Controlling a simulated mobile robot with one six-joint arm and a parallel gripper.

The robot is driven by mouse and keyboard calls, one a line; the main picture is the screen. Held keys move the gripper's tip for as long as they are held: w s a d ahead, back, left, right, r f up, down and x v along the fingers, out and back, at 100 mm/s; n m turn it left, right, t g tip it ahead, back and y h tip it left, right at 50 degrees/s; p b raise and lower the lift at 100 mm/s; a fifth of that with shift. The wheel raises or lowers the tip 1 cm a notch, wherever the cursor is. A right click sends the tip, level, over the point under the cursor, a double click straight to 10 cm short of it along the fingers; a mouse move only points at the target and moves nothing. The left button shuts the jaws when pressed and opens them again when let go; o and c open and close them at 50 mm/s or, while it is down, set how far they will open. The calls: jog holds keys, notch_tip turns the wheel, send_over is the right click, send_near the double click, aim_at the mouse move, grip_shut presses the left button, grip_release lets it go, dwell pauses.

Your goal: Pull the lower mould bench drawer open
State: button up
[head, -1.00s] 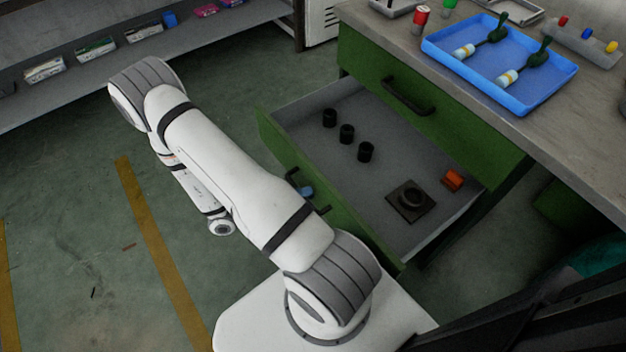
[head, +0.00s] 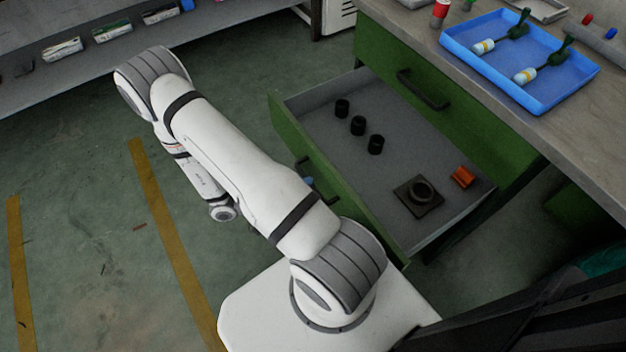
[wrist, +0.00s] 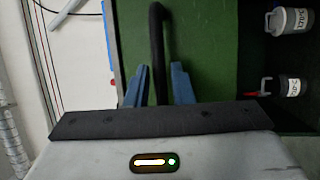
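The lower drawer (head: 375,185) of the green mould bench stands well open, its green front (head: 285,125) facing my arm. My gripper (wrist: 159,82) shows in the wrist view with its two blue fingers on either side of the dark bar handle (wrist: 157,45) on the green drawer front. In the head view my arm covers most of the gripper, and only a bit of a blue finger shows by the drawer front.
Black cylinders, a dark square block with a ring (head: 418,197) and an orange part (head: 462,177) lie in the drawer. The upper drawer (head: 450,100) is shut. A blue tray (head: 545,108) is on the bench top.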

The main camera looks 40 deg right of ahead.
jog(key=v, duration=0.6)
jog(key=shift+p, duration=0.35)
jog(key=shift+s, duration=0.1)
